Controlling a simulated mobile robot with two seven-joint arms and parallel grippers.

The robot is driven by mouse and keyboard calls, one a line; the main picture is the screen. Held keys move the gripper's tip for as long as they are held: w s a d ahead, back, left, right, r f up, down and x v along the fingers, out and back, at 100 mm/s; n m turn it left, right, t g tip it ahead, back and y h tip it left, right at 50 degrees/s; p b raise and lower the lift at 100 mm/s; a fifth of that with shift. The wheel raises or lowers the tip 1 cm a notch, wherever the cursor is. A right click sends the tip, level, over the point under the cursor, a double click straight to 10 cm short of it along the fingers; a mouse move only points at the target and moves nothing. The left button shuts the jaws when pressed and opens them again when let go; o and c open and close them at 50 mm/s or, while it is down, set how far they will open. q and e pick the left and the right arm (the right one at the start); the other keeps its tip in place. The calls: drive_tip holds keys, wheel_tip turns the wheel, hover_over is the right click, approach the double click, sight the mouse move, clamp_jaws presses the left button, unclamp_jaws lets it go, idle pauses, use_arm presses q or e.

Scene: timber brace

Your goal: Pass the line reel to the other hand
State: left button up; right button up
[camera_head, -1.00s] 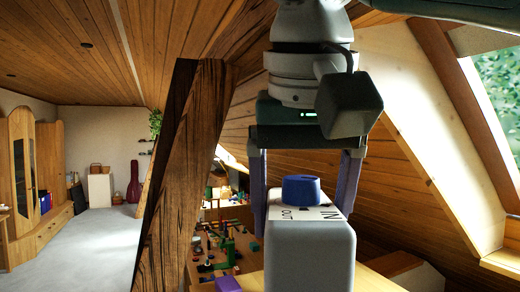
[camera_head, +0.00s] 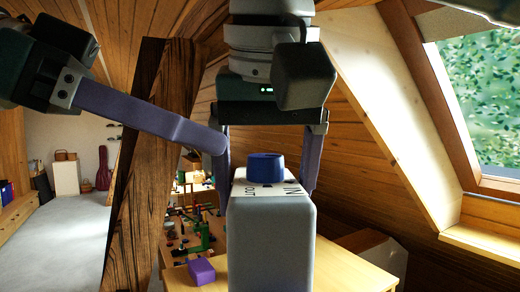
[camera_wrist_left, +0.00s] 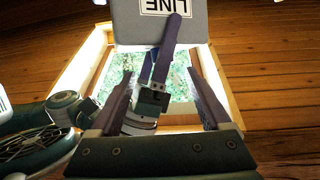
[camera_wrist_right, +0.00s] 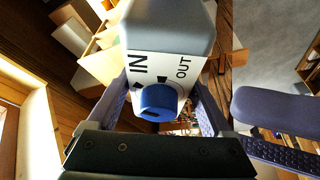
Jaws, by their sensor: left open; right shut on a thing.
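The line reel is a grey box (camera_head: 270,240) with a white end marked IN and OUT and a blue knob (camera_head: 265,166). My right gripper (camera_head: 268,178) comes from above and is shut on the reel, one finger on each side. The knob and both fingers also show in the right wrist view. My left gripper (camera_head: 212,140) reaches in from the left, one purple finger ending near the reel's upper left. In the left wrist view it is open (camera_wrist_left: 160,85) and empty, with the reel's LINE face (camera_wrist_left: 165,30) beyond the fingertips. Contact cannot be told.
A dark timber post (camera_head: 150,170) stands just behind my left gripper. A wooden table (camera_head: 340,268) with a purple block (camera_head: 201,271) and several small parts lies behind and below the reel. A skylight (camera_head: 475,110) is in the sloping roof at right.

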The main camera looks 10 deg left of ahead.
sight(254, 158)
use_arm(q)
drive_tip(key=x, duration=0.7)
drive_tip(key=shift+w+d+f, duration=0.1)
drive_tip(key=shift+w+d, duration=0.1)
drive_tip(key=shift+c, duration=0.3)
drive_tip(key=c, duration=0.8)
drive_tip(key=shift+s+d, duration=0.15)
clamp_jaws()
use_arm(e)
drive_tip(key=shift+w, duration=0.1)
drive_tip(key=o, duration=1.4)
drive_tip(key=shift+r, duration=0.15)
